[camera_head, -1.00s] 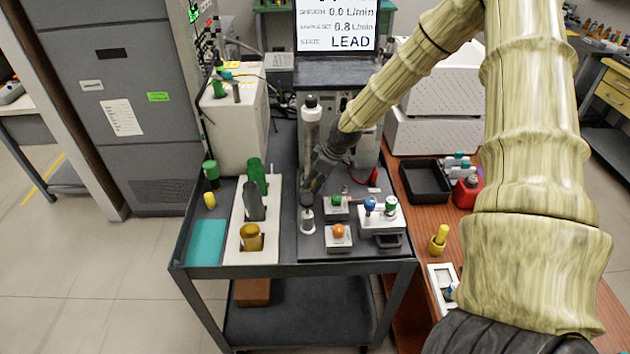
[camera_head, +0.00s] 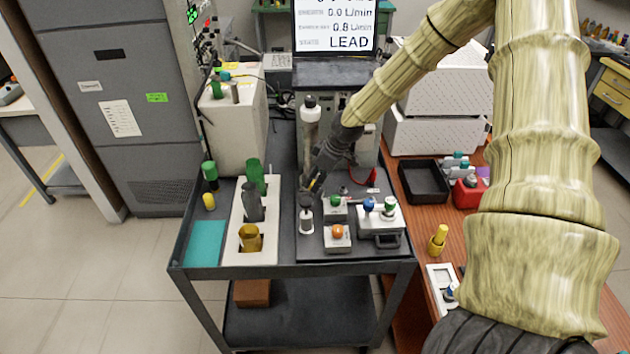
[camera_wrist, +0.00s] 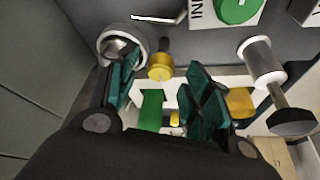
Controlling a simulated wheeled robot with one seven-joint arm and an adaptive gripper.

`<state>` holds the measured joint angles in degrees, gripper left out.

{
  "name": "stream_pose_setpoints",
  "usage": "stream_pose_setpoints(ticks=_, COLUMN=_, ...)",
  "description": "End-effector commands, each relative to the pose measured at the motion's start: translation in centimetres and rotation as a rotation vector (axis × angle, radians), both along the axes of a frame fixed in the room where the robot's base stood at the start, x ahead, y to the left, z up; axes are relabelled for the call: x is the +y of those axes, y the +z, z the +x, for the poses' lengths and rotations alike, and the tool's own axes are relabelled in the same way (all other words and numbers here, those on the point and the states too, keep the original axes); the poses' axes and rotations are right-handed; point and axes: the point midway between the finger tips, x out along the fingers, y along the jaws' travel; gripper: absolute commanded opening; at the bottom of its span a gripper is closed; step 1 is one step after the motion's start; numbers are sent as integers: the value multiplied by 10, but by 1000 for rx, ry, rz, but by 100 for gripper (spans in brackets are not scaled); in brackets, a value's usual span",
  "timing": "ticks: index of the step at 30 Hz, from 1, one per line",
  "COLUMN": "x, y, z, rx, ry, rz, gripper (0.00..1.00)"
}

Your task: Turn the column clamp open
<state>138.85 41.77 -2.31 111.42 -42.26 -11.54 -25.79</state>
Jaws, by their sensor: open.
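The upright column (camera_head: 311,128), a pale cylinder with a black cap, stands at the back of the cart's dark deck. My gripper (camera_head: 314,184) is low in front of it, pointing down-left. In the wrist view, my gripper (camera_wrist: 163,90) is open, its two teal-padded fingers apart. A yellow knob on a short dark stem (camera_wrist: 160,66) shows beyond the fingers, nearer the left one; it may be the column clamp, but I cannot tell for sure. A silver round fitting (camera_wrist: 122,44) is beside it. No contact with the fingers is visible. In the head view my gripper hides this spot.
A post with a dark knob (camera_head: 306,218) stands just below my gripper; it shows at right in the wrist view (camera_wrist: 262,60). A white rack (camera_head: 236,251) with green, grey and yellow vessels is left. Boxes with green (camera_head: 336,201) and orange (camera_head: 338,232) knobs are right.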

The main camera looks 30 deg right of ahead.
Motion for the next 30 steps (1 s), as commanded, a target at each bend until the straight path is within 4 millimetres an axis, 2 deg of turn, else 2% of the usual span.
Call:
stream_pose_setpoints(ticks=16, x=-11, y=45, z=-16, rx=-1, ry=-1, rz=0, gripper=50)
stream_pose_setpoints(ticks=30, x=-13, y=54, z=-20, rx=2, ry=-1, rz=1, gripper=50)
